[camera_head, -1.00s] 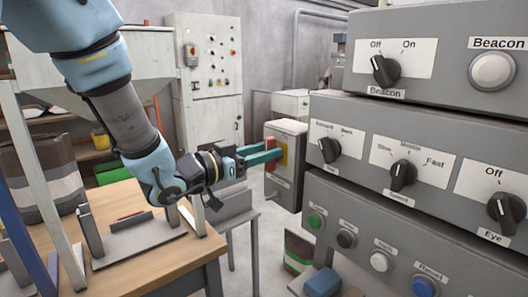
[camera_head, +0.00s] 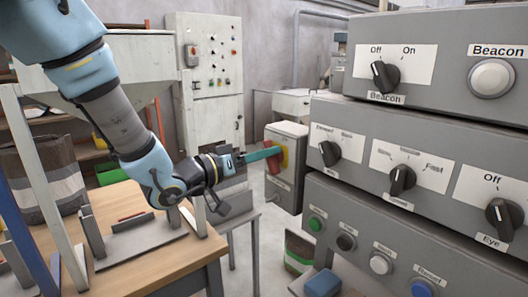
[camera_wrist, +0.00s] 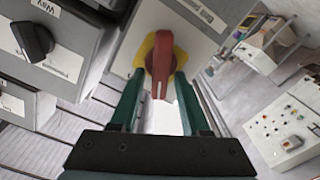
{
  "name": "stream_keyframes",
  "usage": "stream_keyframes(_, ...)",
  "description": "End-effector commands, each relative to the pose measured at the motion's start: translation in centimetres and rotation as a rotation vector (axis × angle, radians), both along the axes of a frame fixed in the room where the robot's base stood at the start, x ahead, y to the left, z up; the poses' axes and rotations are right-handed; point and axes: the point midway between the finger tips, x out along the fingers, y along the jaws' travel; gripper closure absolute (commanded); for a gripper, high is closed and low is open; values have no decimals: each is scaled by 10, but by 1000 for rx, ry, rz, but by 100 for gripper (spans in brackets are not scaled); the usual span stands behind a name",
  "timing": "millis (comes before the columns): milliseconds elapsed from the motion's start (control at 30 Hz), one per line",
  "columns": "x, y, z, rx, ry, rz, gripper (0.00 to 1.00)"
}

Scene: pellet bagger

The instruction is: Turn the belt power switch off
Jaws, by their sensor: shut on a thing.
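The belt power switch (camera_wrist: 161,62) is a red rotary handle on a yellow plate, on the front of a small grey box (camera_head: 283,192) left of the large panels. In the head view the red handle (camera_head: 271,163) shows partly, with the fingertips over it. My gripper (camera_head: 276,153) reaches it from the left. In the wrist view its two green fingers stand on either side of the handle and are shut on it. The box's label is upside down and only partly readable there, and I cannot read the switch's position marks.
Grey control panels (camera_head: 440,135) with black knobs and coloured buttons stand close on the right. A wooden table (camera_head: 165,262) with a metal fixture is below my arm. A tall grey cabinet (camera_head: 210,85) stands behind. A blue block (camera_head: 323,283) lies low at the front.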

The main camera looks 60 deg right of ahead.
Motion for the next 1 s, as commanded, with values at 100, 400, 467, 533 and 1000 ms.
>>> stream_keyframes(100,3,0,1,35,106,3,100)
stream_keyframes(400,6,-1,-1,122,381,3,100)
stream_keyframes(467,6,-1,-2,139,435,3,100)
stream_keyframes(533,6,-1,-2,159,498,4,100)
stream_keyframes(1000,8,-2,-7,281,882,2,100)
